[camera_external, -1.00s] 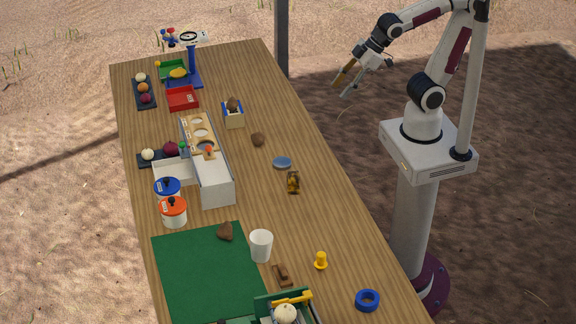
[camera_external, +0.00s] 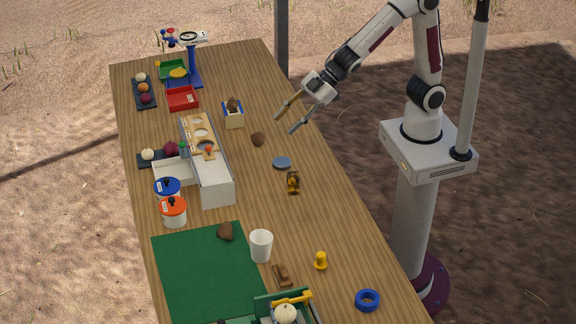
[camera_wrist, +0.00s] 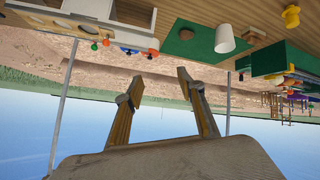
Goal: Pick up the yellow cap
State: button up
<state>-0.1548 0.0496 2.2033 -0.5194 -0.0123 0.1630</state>
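The yellow cap (camera_external: 321,261) stands on the wooden table, right of the white cup (camera_external: 261,246) and near the table's right edge. It also shows at the upper right of the wrist view (camera_wrist: 291,16). My gripper (camera_external: 284,122) is open and empty, in the air above the right edge of the table, far behind the cap in the external view. In the wrist view its two fingers (camera_wrist: 161,83) are spread apart with nothing between them.
A blue ring (camera_external: 367,300) lies right of the cap, and a brown block (camera_external: 282,275) lies left of it. A green box (camera_external: 262,306) is at the front. A brown-and-yellow object (camera_external: 293,183) and a blue-grey disc (camera_external: 282,162) lie farther back. The table around the cap is mostly clear.

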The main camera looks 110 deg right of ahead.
jog(key=w+a+f+n+y, duration=0.2)
jog(key=w+a+f, duration=0.25)
jog(key=a, duration=0.25)
jog(key=n+g+y, duration=0.6)
jog(key=y, duration=0.3)
send_near(321, 260)
jog(key=f, duration=0.2)
jog(key=shift+w+a+f, duration=0.2)
jog(key=shift+w+f, duration=0.05)
jog(key=shift+f, duration=0.1)
jog(key=shift+a, duration=0.1)
jog(key=shift+x, duration=1.15)
jog(key=shift+a, duration=0.1)
jog(key=shift+x, duration=2.55)
